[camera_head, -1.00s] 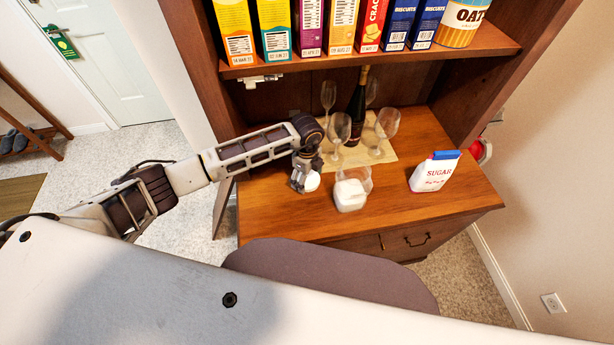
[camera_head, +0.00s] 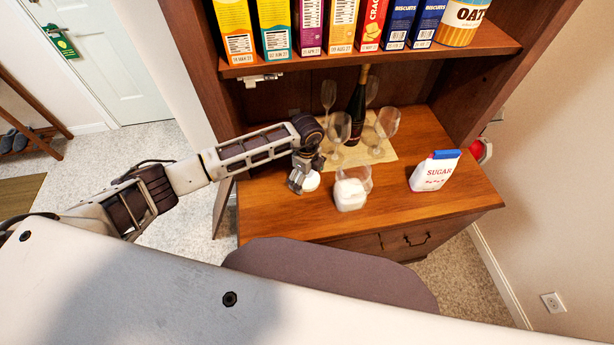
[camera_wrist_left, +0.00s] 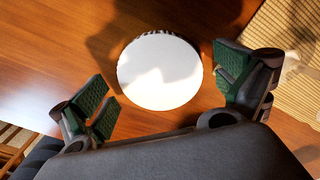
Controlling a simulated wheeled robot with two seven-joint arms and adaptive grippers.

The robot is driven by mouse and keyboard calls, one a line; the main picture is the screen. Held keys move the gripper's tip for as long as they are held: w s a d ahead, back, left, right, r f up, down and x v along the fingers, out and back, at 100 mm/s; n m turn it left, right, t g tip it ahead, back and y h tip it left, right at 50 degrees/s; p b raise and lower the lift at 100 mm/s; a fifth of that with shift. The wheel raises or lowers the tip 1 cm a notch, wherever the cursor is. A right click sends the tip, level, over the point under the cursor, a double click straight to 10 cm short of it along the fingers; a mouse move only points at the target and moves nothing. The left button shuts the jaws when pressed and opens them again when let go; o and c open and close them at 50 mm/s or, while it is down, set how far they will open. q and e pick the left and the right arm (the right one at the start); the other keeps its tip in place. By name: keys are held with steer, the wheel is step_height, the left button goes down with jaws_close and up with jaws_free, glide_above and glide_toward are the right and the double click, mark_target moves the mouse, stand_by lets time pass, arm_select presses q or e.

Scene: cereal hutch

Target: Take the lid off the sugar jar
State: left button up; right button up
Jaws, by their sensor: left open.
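The sugar jar (camera_head: 351,193) is a clear container with white contents, standing upright on the wooden counter with its top uncovered. The round white lid (camera_head: 311,181) lies on the counter to the left of the jar, apart from it. In the left wrist view the lid (camera_wrist_left: 160,71) is a white disc with a dark ribbed edge at its far side. My left gripper (camera_head: 298,183) is low over the counter at the lid, partly covering it. In the wrist view its green-padded fingers (camera_wrist_left: 165,85) are spread wide, with gaps on both sides of the lid. My right gripper is out of view.
A sugar bag (camera_head: 434,172) stands right of the jar. Behind are wine glasses (camera_head: 386,125) and a dark bottle (camera_head: 357,108) on a woven mat (camera_head: 380,151). A shelf (camera_head: 370,59) with boxes overhangs the back. The counter's front left is clear.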

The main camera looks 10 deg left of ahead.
arm_select(q)
steer(key=shift+r, duration=0.15)
step_height(320, 180, up, 12)
steer(key=shift+b, duration=0.45)
stand_by(1.0)
